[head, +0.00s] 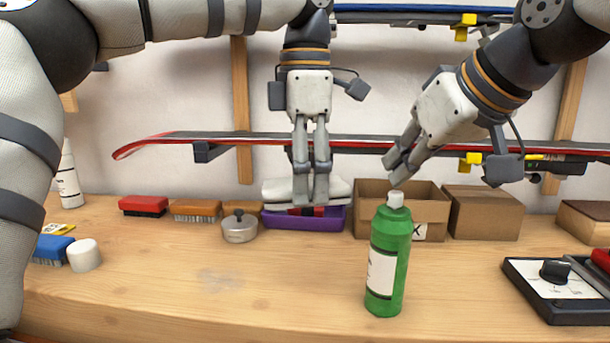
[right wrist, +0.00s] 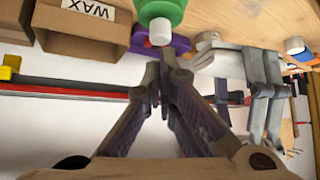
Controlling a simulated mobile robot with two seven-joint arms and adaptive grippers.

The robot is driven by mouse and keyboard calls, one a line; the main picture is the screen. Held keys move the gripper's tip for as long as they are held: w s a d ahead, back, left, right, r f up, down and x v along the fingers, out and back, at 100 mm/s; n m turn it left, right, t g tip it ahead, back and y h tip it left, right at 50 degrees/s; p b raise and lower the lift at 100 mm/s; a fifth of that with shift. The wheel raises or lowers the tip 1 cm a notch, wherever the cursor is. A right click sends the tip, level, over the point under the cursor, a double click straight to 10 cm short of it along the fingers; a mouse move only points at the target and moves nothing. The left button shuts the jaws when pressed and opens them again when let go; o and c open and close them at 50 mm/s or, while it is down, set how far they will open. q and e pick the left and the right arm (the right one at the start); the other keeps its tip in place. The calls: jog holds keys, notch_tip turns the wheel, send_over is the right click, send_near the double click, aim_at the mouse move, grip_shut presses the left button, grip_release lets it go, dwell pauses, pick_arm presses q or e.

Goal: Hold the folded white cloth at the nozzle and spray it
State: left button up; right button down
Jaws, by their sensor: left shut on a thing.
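The folded white cloth (head: 337,188) is pinched in my left gripper (head: 310,193), which is shut on it and points straight down. The cloth is at or just above a purple bin (head: 318,222); I cannot tell if they touch. The green bottle (head: 389,262) stands upright on the bench, in front and to the right, with its white nozzle (head: 396,199) on top. My right gripper (head: 394,168) is shut and empty, above and behind the nozzle. In the right wrist view its fingertips (right wrist: 161,68) meet close to the nozzle (right wrist: 160,32); my left gripper is at the right.
An open cardboard box (head: 400,205) and a closed carton (head: 485,212) stand behind the bottle. A small lidded pot (head: 239,228) and brushes (head: 195,211) are at left. A dial unit (head: 560,290) is at right. The front middle of the bench (head: 290,290) is clear.

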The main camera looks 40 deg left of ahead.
jog(key=shift+f, duration=0.15)
dwell(0.5)
jog(key=shift+f, duration=0.7)
jog(key=shift+r, duration=0.65)
jog(key=shift+f, duration=0.45)
notch_tip(320, 180, up, 8)
dwell(1.2)
jog(key=shift+r, duration=0.1)
